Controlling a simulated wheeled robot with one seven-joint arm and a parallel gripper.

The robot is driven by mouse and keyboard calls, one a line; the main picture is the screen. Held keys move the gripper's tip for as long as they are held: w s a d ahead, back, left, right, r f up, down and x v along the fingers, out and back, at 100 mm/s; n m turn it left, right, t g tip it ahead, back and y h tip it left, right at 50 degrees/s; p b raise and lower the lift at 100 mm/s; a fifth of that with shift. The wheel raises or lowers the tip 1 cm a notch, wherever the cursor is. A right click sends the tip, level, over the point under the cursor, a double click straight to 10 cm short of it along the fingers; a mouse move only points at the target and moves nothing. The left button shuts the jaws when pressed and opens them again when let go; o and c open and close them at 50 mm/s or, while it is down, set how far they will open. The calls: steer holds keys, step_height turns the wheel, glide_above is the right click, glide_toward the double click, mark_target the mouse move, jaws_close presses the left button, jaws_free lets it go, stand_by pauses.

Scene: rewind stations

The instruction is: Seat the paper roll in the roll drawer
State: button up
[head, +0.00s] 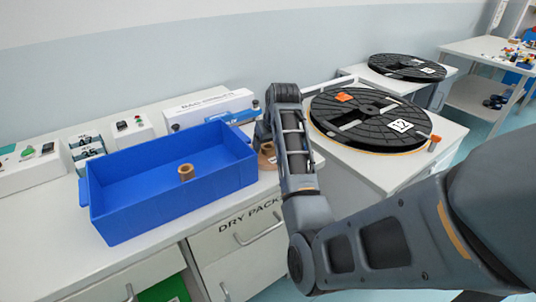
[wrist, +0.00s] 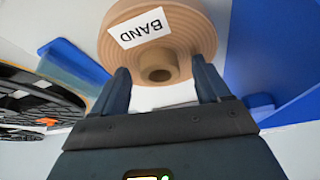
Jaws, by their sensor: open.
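A wide tan roll with a white label reading BAND (wrist: 187,25) fills the top of the wrist view, its short hollow core (wrist: 158,66) facing me. In the head view the roll (head: 265,160) lies on the bench right of the blue bin, partly hidden by my arm. My gripper (wrist: 160,76) is open, one finger on each side of the core; I cannot tell whether they touch it. In the head view my gripper is mostly hidden behind my arm. A small brown hollow core (head: 186,172) stands inside the open blue bin (head: 108,212). I cannot identify a roll drawer with certainty.
A white and blue box (head: 215,105) and small button boxes (head: 132,128) stand behind the bin. Below are cabinet fronts, one marked DRY PACK (head: 240,235). The bin floor around the core is clear.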

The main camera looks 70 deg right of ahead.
steer(key=shift+c, duration=0.4)
steer(key=shift+r, duration=0.1)
steer(key=c, duration=1.3)
